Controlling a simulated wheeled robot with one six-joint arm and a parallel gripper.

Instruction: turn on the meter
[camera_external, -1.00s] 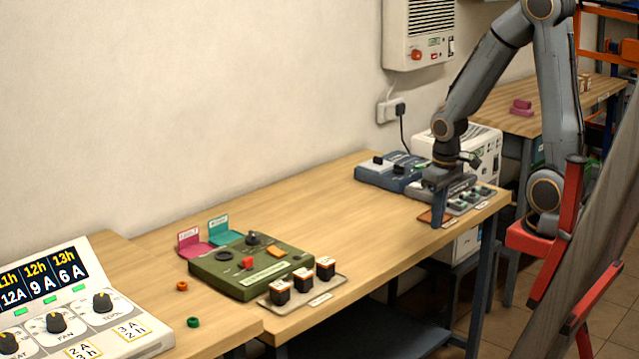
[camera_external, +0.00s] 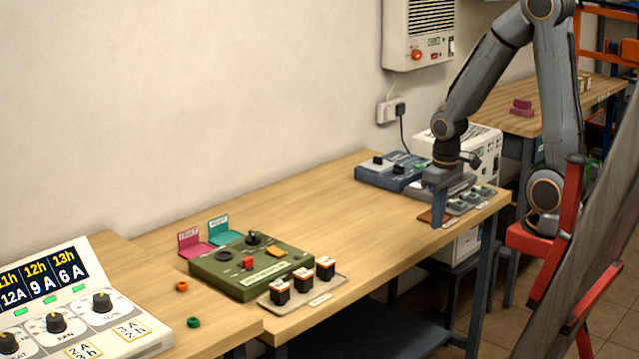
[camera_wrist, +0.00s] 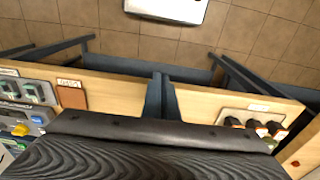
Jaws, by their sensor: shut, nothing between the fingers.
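A green box-shaped device (camera_external: 250,273) with a black knob, a red switch (camera_external: 248,263) and an orange button sits on the middle of the bench. I cannot read its label, so I cannot tell for sure that it is the meter. My gripper (camera_external: 438,221) points down over the bench's right end, well to the right of the green device. Its fingers are shut and empty, beside a small brown patch (camera_external: 425,216). In the wrist view the shut fingers (camera_wrist: 160,97) are over the bench's front edge, with the brown patch (camera_wrist: 71,95) to the left.
A grey device partly hidden by my gripper and a blue device (camera_external: 380,178) stand behind it. A tray of small modules (camera_external: 468,203) is on its right. A tray of black-and-orange cells (camera_external: 322,293) lies before the green device. A dial panel (camera_external: 75,310) stands far left. Bare bench lies between.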

